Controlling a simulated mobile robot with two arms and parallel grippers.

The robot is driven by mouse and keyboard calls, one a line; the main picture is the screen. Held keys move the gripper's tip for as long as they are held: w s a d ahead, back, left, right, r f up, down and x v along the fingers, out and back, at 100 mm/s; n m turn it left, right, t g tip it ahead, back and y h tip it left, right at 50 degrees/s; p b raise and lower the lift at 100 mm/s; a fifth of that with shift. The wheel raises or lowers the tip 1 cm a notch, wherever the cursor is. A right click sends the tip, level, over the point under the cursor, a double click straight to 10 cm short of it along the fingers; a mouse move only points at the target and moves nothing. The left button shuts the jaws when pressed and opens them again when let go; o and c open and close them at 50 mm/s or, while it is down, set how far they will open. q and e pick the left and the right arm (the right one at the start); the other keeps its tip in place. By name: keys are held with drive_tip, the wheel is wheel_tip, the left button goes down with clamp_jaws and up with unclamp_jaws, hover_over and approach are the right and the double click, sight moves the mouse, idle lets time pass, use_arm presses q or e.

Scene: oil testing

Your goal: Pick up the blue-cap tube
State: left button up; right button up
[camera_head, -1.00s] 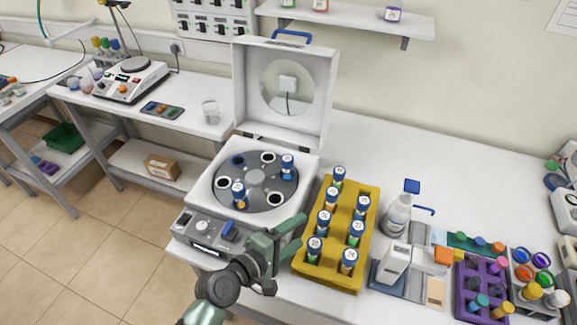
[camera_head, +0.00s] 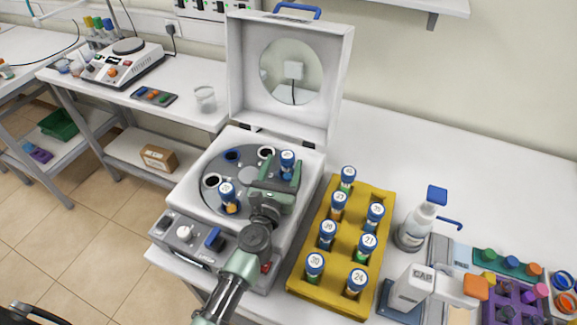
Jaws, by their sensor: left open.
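Two blue-cap tubes stand in the centrifuge's grey rotor (camera_head: 222,165). One blue-cap tube (camera_head: 287,162) is at the back right of the rotor, and the other tube (camera_head: 227,196) is at the front left. My left gripper (camera_head: 281,171) is open over the right part of the rotor. Its fingers point at the back-right tube and appear to be on either side of it; whether they touch it I cannot tell. The gripper hides the tube's lower part and some of the rotor. My right gripper is not in view.
The centrifuge lid (camera_head: 334,75) stands open behind the rotor. A yellow rack (camera_head: 322,296) with several blue-cap tubes is close on the right. A white wash bottle (camera_head: 415,228) and a purple rack (camera_head: 509,298) are farther right. The back of the table is clear.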

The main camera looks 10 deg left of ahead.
sight(290, 151)
use_arm(q)
drive_tip(key=w, duration=0.3)
drive_tip(key=shift+w+d+r, duration=0.15)
drive_tip(key=shift+d+r, duration=0.15)
drive_tip(key=shift+r, duration=0.05)
drive_tip(key=shift+w+f, duration=0.15)
drive_tip(key=shift+w, duration=0.45)
drive_tip(key=shift+w+f, duration=0.15)
drive_tip(key=shift+w, duration=0.45)
drive_tip(key=shift+s+r, duration=0.1)
drive_tip(key=shift+s, duration=0.05)
drive_tip(key=c, duration=0.4)
clamp_jaws()
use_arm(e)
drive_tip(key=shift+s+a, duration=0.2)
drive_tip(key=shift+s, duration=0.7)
